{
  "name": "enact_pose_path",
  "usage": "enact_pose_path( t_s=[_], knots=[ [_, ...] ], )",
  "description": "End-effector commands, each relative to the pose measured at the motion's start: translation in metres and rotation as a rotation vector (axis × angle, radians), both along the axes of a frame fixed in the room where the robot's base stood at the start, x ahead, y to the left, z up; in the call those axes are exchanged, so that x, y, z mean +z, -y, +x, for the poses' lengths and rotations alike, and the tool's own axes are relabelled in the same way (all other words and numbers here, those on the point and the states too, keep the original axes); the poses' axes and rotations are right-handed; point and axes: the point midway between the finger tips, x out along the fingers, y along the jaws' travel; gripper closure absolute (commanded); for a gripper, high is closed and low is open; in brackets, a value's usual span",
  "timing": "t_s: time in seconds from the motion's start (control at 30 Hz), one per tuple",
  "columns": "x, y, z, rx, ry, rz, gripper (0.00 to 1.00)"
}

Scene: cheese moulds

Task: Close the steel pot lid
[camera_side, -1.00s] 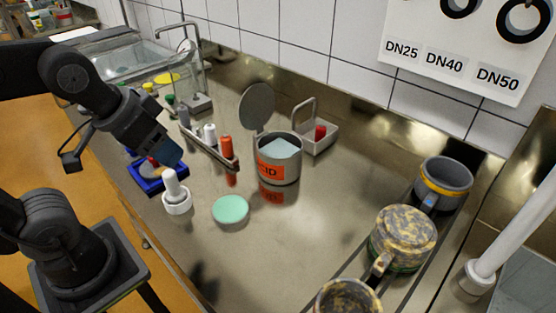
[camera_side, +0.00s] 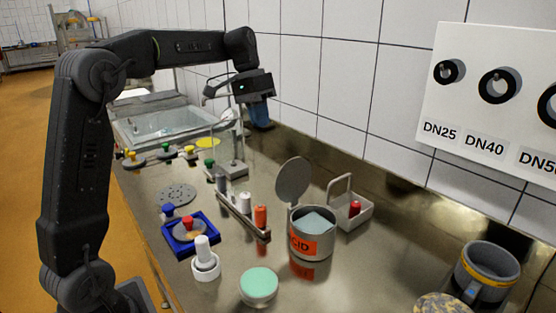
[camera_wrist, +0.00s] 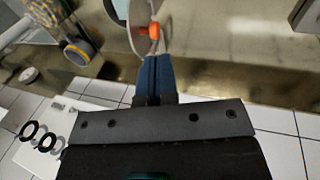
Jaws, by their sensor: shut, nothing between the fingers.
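The steel pot (camera_side: 311,242) stands on the steel counter in the side view, with an orange label on its front and pale contents. Its round grey lid (camera_side: 293,180) stands open, upright at the pot's back left edge. My gripper (camera_side: 261,122) is high behind and left of the pot, near the tiled wall, well apart from the lid. Its blue fingers point down and hold nothing. In the wrist view the fingers (camera_wrist: 157,75) are together; a grey rounded shape and an orange piece show beyond them, and I cannot tell surely which things these are.
A rack of small bottles (camera_side: 243,216) stands left of the pot, and a handled caddy (camera_side: 349,213) right of it. A green-topped dish (camera_side: 259,284), a white pestle and mortar (camera_side: 205,262) and a blue tray (camera_side: 175,243) are in front. A mug (camera_side: 487,277) stands right.

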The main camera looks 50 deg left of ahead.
Motion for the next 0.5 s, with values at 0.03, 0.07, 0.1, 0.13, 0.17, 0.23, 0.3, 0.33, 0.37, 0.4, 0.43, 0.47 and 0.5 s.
enact_pose_path(
  t_s=[0.03, 0.07, 0.1, 0.13, 0.17, 0.23, 0.3, 0.33, 0.37, 0.4, 0.43, 0.47, 0.5],
  knots=[
    [-0.006, -0.016, 0.011, -0.001, -0.017, -0.028, 1.00],
    [-0.008, -0.024, 0.016, -0.005, -0.023, -0.042, 1.00],
    [-0.011, -0.032, 0.021, -0.010, -0.029, -0.059, 1.00],
    [-0.013, -0.037, 0.024, -0.014, -0.034, -0.070, 1.00],
    [-0.015, -0.042, 0.026, -0.018, -0.036, -0.079, 1.00],
    [-0.017, -0.050, 0.030, -0.023, -0.041, -0.096, 1.00],
    [-0.019, -0.054, 0.032, -0.029, -0.043, -0.106, 1.00],
    [-0.020, -0.054, 0.032, -0.029, -0.044, -0.108, 1.00],
    [-0.021, -0.054, 0.033, -0.031, -0.045, -0.110, 1.00],
    [-0.024, -0.053, 0.033, -0.031, -0.045, -0.110, 1.00],
    [-0.026, -0.052, 0.033, -0.031, -0.045, -0.110, 1.00],
    [-0.029, -0.051, 0.033, -0.031, -0.046, -0.111, 1.00],
    [-0.033, -0.049, 0.033, -0.031, -0.046, -0.110, 1.00]
  ],
)
